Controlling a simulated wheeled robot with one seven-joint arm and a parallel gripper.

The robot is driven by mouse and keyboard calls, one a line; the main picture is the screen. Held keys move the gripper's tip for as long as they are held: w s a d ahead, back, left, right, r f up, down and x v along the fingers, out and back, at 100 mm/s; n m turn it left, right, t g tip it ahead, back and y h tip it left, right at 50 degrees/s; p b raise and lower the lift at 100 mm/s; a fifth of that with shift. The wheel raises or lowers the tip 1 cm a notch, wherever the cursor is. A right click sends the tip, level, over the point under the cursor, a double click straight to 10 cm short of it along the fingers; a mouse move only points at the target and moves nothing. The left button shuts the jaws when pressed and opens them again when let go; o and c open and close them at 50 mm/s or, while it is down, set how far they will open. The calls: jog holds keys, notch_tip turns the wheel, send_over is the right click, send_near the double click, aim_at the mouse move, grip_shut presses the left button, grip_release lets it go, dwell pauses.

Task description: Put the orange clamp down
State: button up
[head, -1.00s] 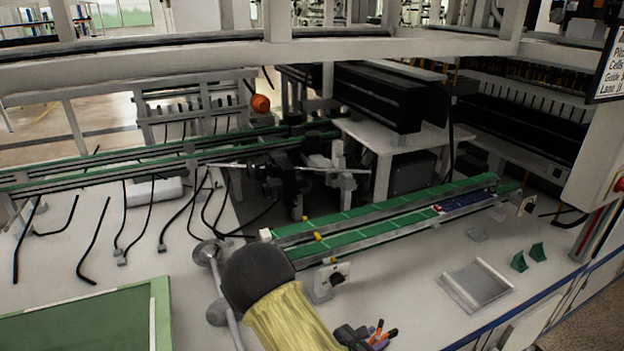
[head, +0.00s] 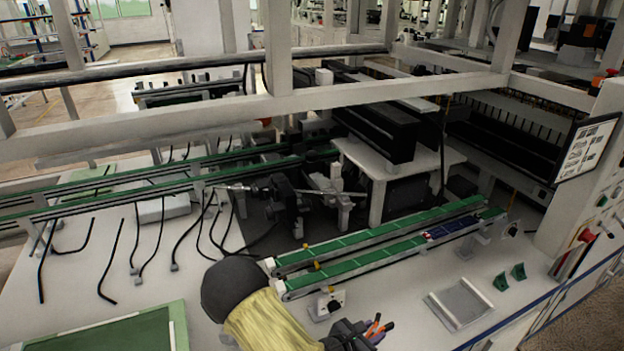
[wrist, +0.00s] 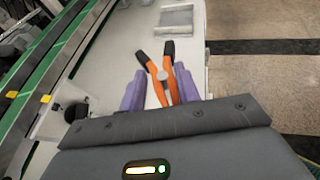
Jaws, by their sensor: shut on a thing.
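The orange clamp (wrist: 160,75) has two orange arms with black tips and a grey pivot. In the wrist view it sits between the purple fingers of my gripper (wrist: 160,92), which is shut on it. In the head view my gripper (head: 368,334) is at the bottom centre, with the orange clamp (head: 377,328) showing small at its tip. It is above the white table top (head: 400,300), in front of the green conveyor. The height of the clamp over the table is hard to tell.
Two green conveyor tracks (head: 375,241) run behind my gripper. A green mat (head: 120,336) lies at the left. White table between gripper and tray is clear.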

aim_at(372, 332)
notch_tip(372, 332, up, 8)
jog(key=p, duration=0.8)
jog(key=shift+f, duration=0.2)
jog(key=shift+f, duration=0.1)
jog(key=shift+d, duration=0.1)
jog(key=w+n+t+y, duration=0.1)
jog(key=w+d+n+t+y, duration=0.1)
jog(key=n+y, duration=0.1)
jog(key=w+d+n+t+y, duration=0.1)
jog(key=n, duration=0.1)
jog(key=shift+w+d+r+t+y, duration=0.2)
jog(key=shift+w+d+t+y, duration=0.1)
jog(key=shift+t, duration=0.1)
notch_tip(372, 332, down, 5)
jog(key=s+a+n+t+y, duration=0.1)
jog(key=s+a+n+y, duration=0.1)
jog(key=n+y, duration=0.3)
jog(key=shift+a+t+y, duration=0.3)
jog(key=shift+a+y, duration=0.1)
jog(key=shift+y, duration=0.1)
